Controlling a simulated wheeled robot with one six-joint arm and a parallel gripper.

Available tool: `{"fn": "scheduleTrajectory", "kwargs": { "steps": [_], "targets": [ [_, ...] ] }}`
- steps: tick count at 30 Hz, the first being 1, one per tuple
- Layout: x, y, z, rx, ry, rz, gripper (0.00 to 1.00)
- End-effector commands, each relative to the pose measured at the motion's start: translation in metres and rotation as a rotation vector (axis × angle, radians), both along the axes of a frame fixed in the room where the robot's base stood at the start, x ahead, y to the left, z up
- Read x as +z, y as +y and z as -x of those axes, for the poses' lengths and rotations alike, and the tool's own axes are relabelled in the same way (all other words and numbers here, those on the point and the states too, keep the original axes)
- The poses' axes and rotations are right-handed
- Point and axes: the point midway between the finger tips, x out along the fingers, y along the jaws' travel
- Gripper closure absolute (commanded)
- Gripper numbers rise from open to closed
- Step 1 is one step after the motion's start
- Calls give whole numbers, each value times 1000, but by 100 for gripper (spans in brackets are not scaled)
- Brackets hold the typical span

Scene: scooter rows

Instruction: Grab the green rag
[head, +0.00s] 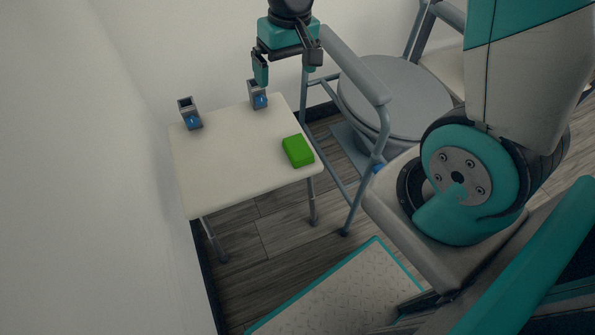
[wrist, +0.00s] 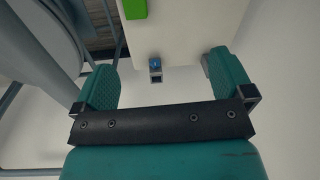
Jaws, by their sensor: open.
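The green rag (head: 298,151) is a small folded block lying on the right front part of a small white table (head: 215,183). In the wrist view the green rag (wrist: 135,9) shows at the top edge, partly cut off, beyond my fingertips. My gripper (head: 284,68) is open and empty above the far edge of the table, behind the rag and apart from it. In the wrist view my gripper's teal fingers (wrist: 165,75) stand wide apart with nothing between them but the view of the table and a small holder.
Two small grey holders with blue marks stand at the table's back, one at the left (head: 190,113) and one near my gripper (head: 257,95). A grey commode chair (head: 385,97) stands close to the table's right. A wall (head: 105,190) borders its left. The table's middle is clear.

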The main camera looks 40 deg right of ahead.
Motion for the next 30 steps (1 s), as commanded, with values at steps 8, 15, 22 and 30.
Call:
{"fn": "scheduleTrajectory", "kwargs": {
  "steps": [8,15,22,30],
  "targets": [
    [-124,-41,-21,-127,32,72,1],
    [-155,-48,-23,-149,39,86,1],
    [-208,-47,-23,-147,41,85,1],
    [-252,-47,-24,-147,38,85,1]
  ]
}}
